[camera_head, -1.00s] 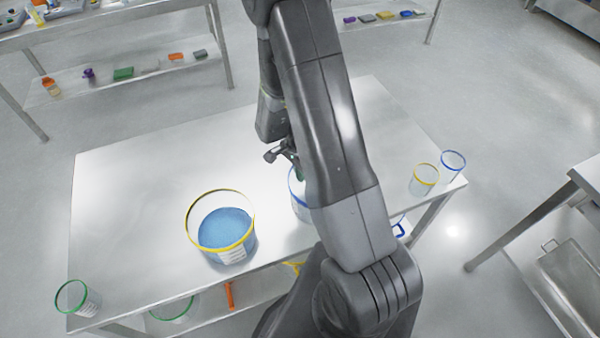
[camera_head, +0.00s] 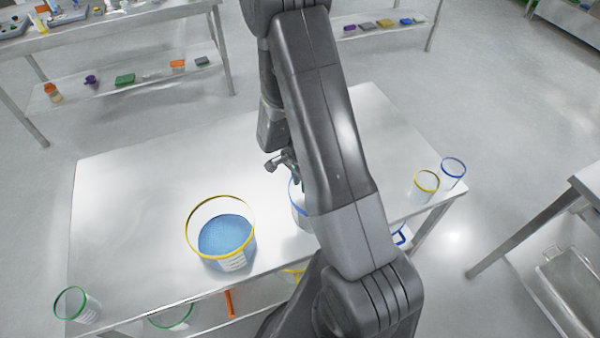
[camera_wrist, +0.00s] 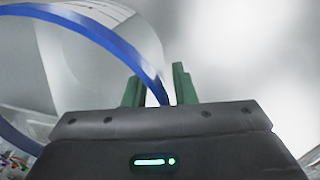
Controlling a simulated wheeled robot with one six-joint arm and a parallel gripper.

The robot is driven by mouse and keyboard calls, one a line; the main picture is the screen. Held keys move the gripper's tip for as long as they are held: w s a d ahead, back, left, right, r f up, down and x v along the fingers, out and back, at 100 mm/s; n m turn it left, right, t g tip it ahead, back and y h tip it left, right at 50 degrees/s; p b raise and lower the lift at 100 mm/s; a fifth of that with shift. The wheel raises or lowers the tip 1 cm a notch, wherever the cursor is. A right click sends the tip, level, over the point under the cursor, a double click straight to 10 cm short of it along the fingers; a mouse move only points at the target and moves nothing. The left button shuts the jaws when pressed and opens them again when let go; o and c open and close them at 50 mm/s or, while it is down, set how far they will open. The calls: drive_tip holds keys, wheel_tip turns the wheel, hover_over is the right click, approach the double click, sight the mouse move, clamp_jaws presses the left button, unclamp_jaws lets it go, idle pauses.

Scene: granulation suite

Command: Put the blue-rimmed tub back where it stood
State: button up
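The blue-rimmed tub (camera_head: 297,205) is near the middle of the table, mostly hidden behind my arm. Whether its base touches the table is hidden. My gripper (camera_head: 291,178) is at the tub's rim, on its far side. In the wrist view the blue rim (camera_wrist: 138,61) curves in from the left and runs down between the two green fingers of my gripper (camera_wrist: 158,82). The fingers stand a small gap apart, with the rim between them; I cannot tell whether they press on it.
A yellow-rimmed tub of blue material (camera_head: 225,236) stands just left. Small yellow-rimmed (camera_head: 426,187) and blue-rimmed (camera_head: 453,172) cups stand at the table's right end, a green-rimmed cup (camera_head: 78,306) at the front left corner. The table's back left (camera_head: 160,165) is clear.

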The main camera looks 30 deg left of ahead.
wheel_tip(320, 180, up, 12)
drive_tip(key=b, duration=0.1)
drive_tip(key=shift+a+b, duration=0.25)
drive_tip(key=shift+b, duration=0.1)
drive_tip(key=shift+w+r, duration=0.1)
drive_tip(key=shift+w, duration=0.05)
drive_tip(key=shift+a, duration=0.1)
idle(0.4)
